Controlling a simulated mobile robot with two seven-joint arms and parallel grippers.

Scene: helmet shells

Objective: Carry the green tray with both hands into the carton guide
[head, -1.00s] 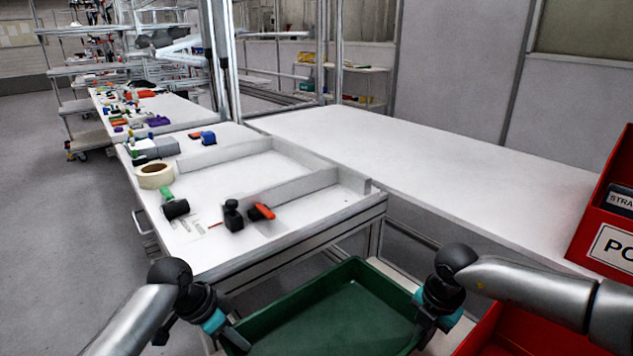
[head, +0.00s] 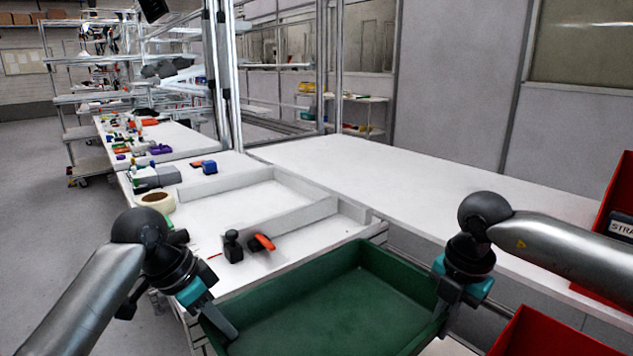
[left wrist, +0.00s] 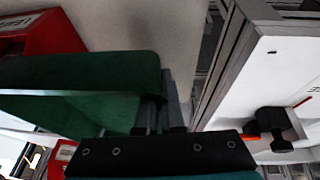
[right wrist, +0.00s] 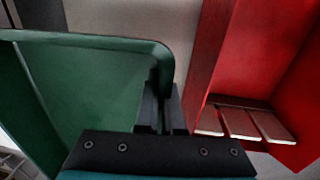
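The green tray (head: 330,305) is empty and held up between my two grippers, in front of the white table's near edge. My left gripper (head: 215,315) is shut on the tray's left wall; the left wrist view shows its fingers on either side of the tray wall (left wrist: 85,75). My right gripper (head: 446,312) is shut on the right wall, and the right wrist view shows its fingers at the tray rim (right wrist: 95,45). The carton guide appears to be the white low-walled frame (head: 265,207) on the table, beyond the tray.
A black tool (head: 233,246) and an orange-black tool (head: 262,242) lie on the table near the guide. A tape roll (head: 156,201) is at the left. Red bins (head: 555,335) stand at the right. The long white table (head: 400,180) behind is clear.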

